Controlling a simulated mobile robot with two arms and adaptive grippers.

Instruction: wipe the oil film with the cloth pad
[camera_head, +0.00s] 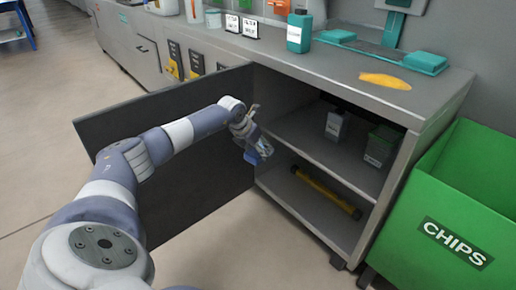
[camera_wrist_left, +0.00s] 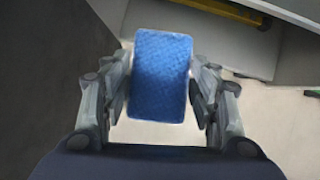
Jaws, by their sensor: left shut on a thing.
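The blue cloth pad (camera_wrist_left: 161,76) is between the fingers of my left gripper (camera_wrist_left: 161,100) in the left wrist view. The gripper is shut on it. In the head view my left gripper (camera_head: 250,142) is in front of the open cabinet, beside its open door, with the blue pad (camera_head: 262,148) at its end. An orange-yellow oil film (camera_head: 385,81) lies on the grey counter top (camera_head: 330,66) toward the right, above and away from the gripper. My right gripper is not in view.
The cabinet door (camera_head: 165,160) stands open to the left. Its shelf (camera_head: 300,140) holds a bottle (camera_head: 334,124) and a green container (camera_head: 381,144); a yellow bar (camera_head: 325,191) lies below. A green chips bin (camera_head: 455,200) stands at right. A teal bottle (camera_head: 299,32) stands on the counter.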

